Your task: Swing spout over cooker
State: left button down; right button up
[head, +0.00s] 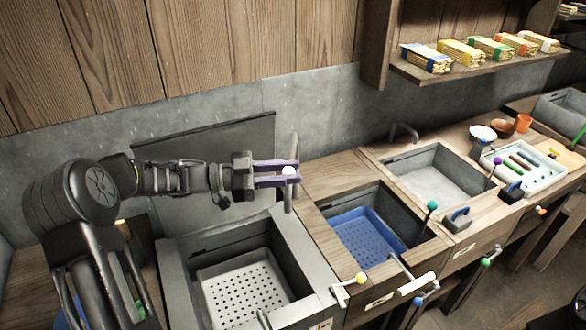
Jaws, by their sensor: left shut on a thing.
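My left gripper (276,174) comes in from the left with its purple fingers shut at a white ball knob (288,171). The knob is by an upright grey bar (293,145), which looks like the spout; the fingers hide part of it. The bar stands behind the right rear corner of a grey square basin with a perforated tray inside (240,285), which may be the cooker; no label that I can read confirms this. The gripper is above the basin's back edge. My right gripper is out of view.
A basin with a blue perforated tray (370,238) is to the right, then a grey sink (437,174) with a bent tap (403,130). Levers with coloured balls (361,278) stick out at the front. A shelf (475,68) with bundles hangs upper right.

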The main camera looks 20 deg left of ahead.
pick_arm(q)
jog(key=shift+r, duration=0.1)
jog(key=c, duration=1.1)
grip_release()
jog(key=shift+c, duration=0.2)
jog(key=shift+s+a, duration=0.3)
jog(key=shift+a, duration=0.2)
jog(key=b+v, duration=0.1)
jog(key=v, duration=0.5)
jog(key=shift+s+a, duration=0.15)
jog(key=shift+a, duration=0.15)
jog(key=shift+c, duration=0.3)
